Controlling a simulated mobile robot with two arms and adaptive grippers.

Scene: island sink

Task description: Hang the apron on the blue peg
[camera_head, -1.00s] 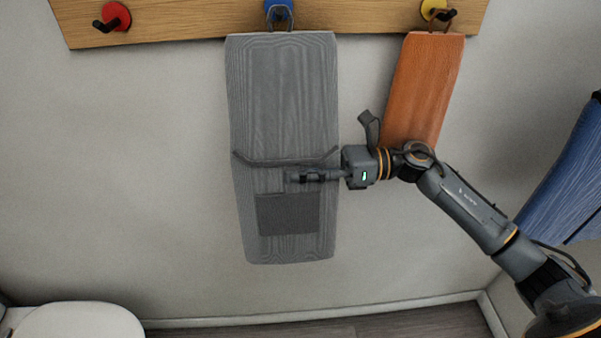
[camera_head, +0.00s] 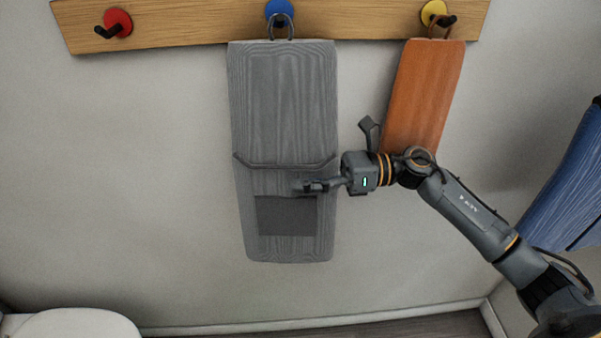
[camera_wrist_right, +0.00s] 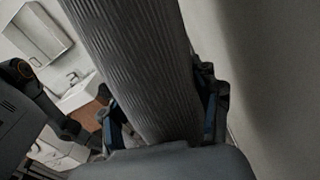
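The grey apron (camera_head: 285,110), with a darker pocket (camera_head: 287,216) and a cross strap, hangs flat against the wall below the blue peg (camera_head: 279,9). Its neck loop (camera_head: 282,27) arches up in front of the blue disc; the peg's hook is hard to make out there, but the loop appears to be over it. My right gripper (camera_head: 305,186) is in front of the apron, just above the pocket. In the right wrist view the apron (camera_wrist_right: 140,60) runs between the two fingers (camera_wrist_right: 165,105), which stand apart on its two sides; whether they press on it is unclear. My left gripper is out of view.
A wooden rail (camera_head: 200,22) carries the pegs. The red peg (camera_head: 117,23) is bare. An orange apron (camera_head: 427,95) hangs from the yellow peg (camera_head: 433,12), close beside my right wrist. A blue cloth (camera_head: 565,190) is at the right. The wall left of the grey apron is clear.

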